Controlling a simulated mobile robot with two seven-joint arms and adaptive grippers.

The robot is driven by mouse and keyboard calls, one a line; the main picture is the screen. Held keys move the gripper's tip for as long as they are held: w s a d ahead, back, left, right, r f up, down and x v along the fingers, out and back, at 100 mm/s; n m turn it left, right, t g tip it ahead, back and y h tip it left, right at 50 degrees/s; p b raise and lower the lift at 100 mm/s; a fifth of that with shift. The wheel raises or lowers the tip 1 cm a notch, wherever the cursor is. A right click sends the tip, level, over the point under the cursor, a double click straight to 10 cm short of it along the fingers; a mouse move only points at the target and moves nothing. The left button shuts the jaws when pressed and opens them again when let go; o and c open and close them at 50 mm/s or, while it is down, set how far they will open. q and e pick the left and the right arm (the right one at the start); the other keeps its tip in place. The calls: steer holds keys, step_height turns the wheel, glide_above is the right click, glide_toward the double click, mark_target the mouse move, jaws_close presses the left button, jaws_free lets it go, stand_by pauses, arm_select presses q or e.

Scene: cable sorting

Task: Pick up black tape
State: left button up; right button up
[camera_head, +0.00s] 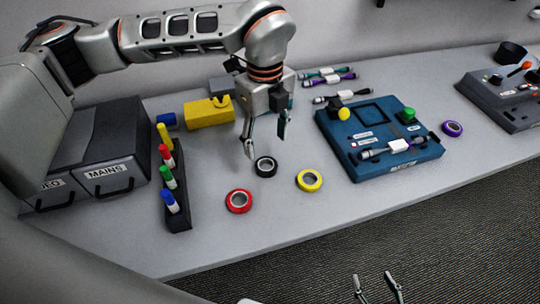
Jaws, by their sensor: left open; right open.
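The black tape (265,167) is a small black roll with a pale core, lying flat on the grey table in the head view. My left gripper (266,148) is open and points down just above and behind the black tape, its two fingers spread apart. I cannot tell whether a finger touches the roll. My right gripper (377,285) is open and empty at the bottom edge of the view, over the dark floor in front of the table.
A red tape (238,201) and a yellow tape (309,180) lie nearby. A marker rack (178,211) stands left, a yellow block (209,112) behind. A blue board (372,172) is right, with a purple tape (452,128) beyond it. The table's front is clear.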

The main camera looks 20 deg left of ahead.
mark_target(266, 169)
arm_select(q)
steer(key=shift+s+f, duration=0.35)
steer(key=shift+f, duration=3.2)
steer(key=c, duration=1.1)
